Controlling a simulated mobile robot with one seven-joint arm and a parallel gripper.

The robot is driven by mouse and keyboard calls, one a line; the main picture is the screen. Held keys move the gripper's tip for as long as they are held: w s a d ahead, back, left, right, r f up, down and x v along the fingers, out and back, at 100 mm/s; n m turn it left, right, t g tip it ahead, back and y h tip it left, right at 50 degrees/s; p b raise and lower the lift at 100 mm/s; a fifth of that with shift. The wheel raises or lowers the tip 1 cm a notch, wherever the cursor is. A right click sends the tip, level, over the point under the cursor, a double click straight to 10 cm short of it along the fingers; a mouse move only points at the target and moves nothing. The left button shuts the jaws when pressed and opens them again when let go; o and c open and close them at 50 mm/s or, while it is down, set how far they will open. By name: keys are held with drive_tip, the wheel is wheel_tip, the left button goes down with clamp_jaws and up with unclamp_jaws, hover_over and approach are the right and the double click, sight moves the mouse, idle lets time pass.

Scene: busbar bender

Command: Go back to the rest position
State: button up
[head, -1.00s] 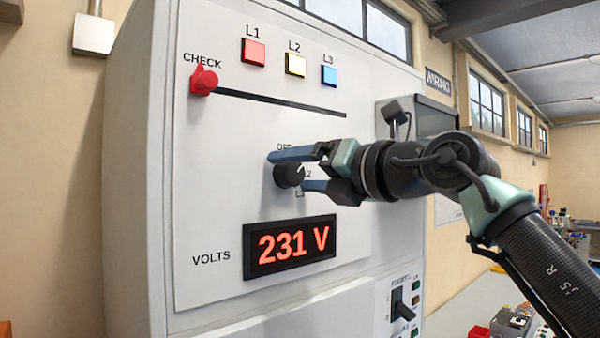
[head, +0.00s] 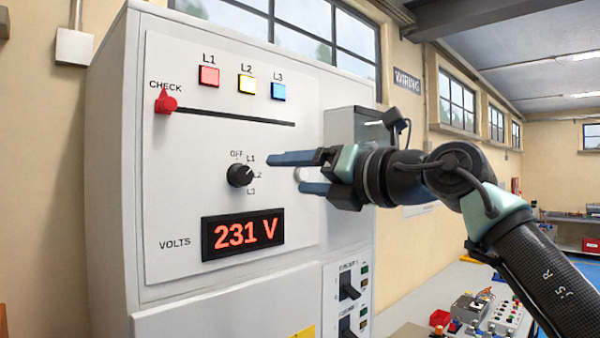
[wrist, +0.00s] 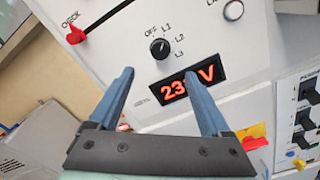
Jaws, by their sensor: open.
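My gripper (head: 290,174) is open and empty in the head view, to the right of the black rotary knob (head: 240,175) and apart from it. In the wrist view the two blue fingers of my gripper (wrist: 163,100) are spread, with the knob (wrist: 160,48) beyond them. The knob sits among the marks OFF, L1, L2 and L3; its white line points up and to the right, seemingly toward L1. The display (head: 243,233) below it reads 231 V.
Black switches (head: 349,287) are at lower right. A bench with parts lies further right.

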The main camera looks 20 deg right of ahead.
drive_tip(key=shift+w+f, duration=0.1)
drive_tip(key=shift+w, duration=0.15)
